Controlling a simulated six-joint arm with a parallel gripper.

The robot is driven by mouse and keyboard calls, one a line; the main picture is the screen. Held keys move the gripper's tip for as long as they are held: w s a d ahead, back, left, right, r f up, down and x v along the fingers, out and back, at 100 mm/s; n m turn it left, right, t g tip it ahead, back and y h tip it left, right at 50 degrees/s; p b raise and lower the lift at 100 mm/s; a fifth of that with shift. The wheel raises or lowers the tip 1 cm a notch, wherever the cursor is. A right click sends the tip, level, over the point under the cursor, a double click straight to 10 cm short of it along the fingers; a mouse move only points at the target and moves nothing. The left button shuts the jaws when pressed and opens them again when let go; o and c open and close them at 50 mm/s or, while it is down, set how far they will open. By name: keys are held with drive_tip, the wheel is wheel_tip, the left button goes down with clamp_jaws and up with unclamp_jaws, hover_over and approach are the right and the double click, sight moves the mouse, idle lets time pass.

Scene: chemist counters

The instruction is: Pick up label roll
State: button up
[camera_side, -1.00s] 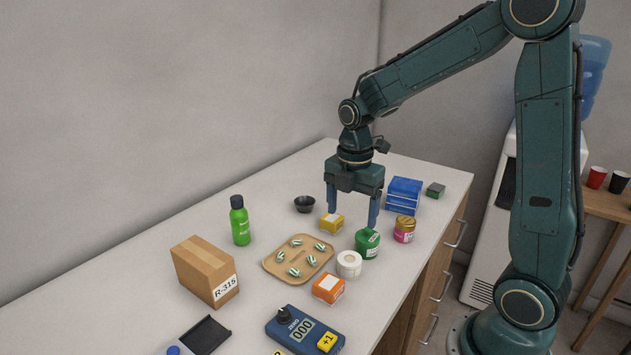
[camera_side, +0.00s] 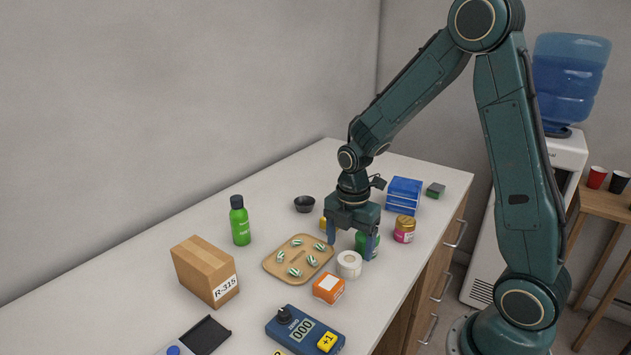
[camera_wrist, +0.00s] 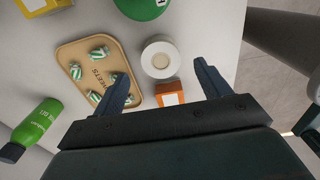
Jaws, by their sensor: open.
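The label roll (camera_side: 349,264) is a white ring-shaped roll lying flat on the counter, between the tray and the counter's front edge. In the wrist view the label roll (camera_wrist: 161,60) shows whole, with its beige core facing up. My gripper (camera_side: 350,250) is open and empty, low over the counter just behind the roll in the side view. In the wrist view the roll lies ahead of my gripper (camera_wrist: 163,80), between the lines of its two fingers. I cannot tell the exact height of the fingertips.
An orange box (camera_side: 328,287) sits close beside the roll. A tray (camera_side: 270,262) of striped sweets lies to the left. A green tub (camera_side: 375,246) stands behind the roll, partly hidden by my finger. A pink jar (camera_side: 404,229) and blue boxes (camera_side: 404,195) stand farther back.

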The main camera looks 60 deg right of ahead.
sight(350, 258)
drive_tip(key=shift+f, duration=0.15)
drive_tip(key=shift+s+d+f, duration=0.1)
drive_tip(key=shift+f, duration=2.4)
drive_tip(key=shift+c, duration=0.3)
drive_tip(key=c, duration=1)
